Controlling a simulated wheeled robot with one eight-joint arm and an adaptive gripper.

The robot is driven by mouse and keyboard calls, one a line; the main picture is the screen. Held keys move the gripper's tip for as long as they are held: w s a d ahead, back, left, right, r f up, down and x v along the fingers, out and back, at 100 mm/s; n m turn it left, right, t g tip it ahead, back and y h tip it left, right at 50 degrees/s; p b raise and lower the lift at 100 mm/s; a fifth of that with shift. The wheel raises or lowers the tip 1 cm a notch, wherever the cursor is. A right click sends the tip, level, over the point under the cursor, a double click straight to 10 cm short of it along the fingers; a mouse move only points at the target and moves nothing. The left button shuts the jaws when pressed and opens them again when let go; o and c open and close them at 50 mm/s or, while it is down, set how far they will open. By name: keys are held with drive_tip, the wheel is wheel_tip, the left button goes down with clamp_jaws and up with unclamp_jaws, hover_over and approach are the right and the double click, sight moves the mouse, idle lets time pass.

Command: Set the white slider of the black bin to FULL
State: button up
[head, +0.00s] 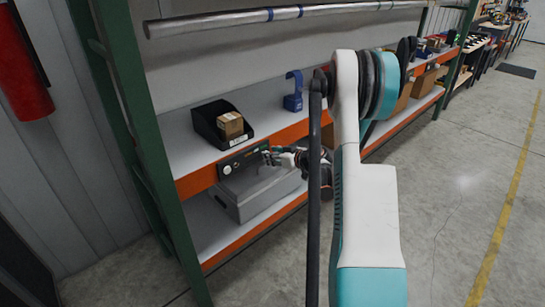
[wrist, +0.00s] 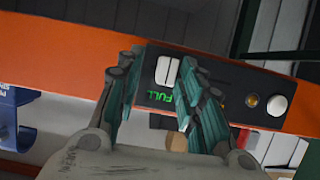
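The black bin (head: 207,128) stands on the upper shelf in the head view, with a brown box (head: 231,126) in it. A black panel (head: 228,168) sits on the orange shelf edge below it. In the wrist view the panel (wrist: 228,86) carries a white slider (wrist: 167,70) with green lettering, FULL (wrist: 159,97), beside it. My gripper (head: 272,156) is at the panel's right end in the head view. In the wrist view its fingers (wrist: 163,60) are apart, with the slider between them. The right finger is close to the slider; I cannot tell whether they touch.
The panel also has a white round button (wrist: 277,104) and an amber light (wrist: 252,100). A blue bracket (head: 293,92) stands right of the bin. A grey tote (head: 252,192) sits on the lower shelf under my gripper. A green post (head: 140,130) rises at the left.

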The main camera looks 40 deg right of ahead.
drive_tip(key=v, duration=1.2)
drive_tip(key=shift+r, duration=0.1)
idle(0.4)
